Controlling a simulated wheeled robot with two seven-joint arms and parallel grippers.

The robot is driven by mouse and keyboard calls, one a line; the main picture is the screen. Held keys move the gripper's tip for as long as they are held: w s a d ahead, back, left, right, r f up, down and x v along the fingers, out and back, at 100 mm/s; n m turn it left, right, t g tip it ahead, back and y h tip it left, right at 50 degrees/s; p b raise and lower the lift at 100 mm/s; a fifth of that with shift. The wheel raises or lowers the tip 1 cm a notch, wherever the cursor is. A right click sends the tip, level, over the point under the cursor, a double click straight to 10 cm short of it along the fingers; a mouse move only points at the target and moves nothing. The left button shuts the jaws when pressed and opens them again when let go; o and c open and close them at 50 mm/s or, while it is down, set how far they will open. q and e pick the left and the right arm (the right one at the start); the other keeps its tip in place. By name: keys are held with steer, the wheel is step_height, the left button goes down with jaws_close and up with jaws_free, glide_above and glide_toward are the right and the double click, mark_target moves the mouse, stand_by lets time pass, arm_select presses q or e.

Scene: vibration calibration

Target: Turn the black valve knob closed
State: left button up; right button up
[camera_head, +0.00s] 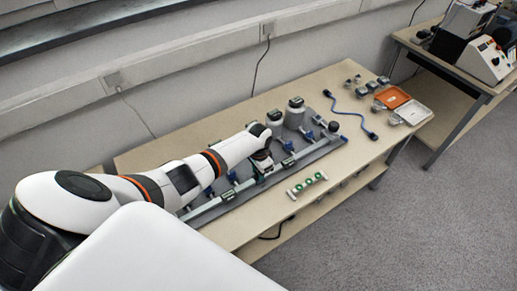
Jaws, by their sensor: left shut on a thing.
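My left arm comes in from the left over the table. My left gripper (262,162) points down at the pipe line on the grey rig board (214,212). It is shut on a small dark part there, which looks like the black valve knob; the fingers hide most of it, so its turn angle cannot be told. A dark round part (334,126) stands at the right end of the board, apart from the gripper. My right gripper is not in view.
Grey-white canisters (295,113) stand on the board close behind the gripper. A green-ringed fitting (307,185) lies at the table's front edge. A blue cable (350,115), an orange tray (391,97) and a white tray (414,112) lie to the right.

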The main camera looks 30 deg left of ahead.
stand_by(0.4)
arm_select(q)
steer(key=o, duration=1)
steer(key=shift+c, duration=0.2)
steer(key=shift+r, duration=0.1)
step_height(320, 180, up, 12)
steer(key=shift+b, duration=0.35)
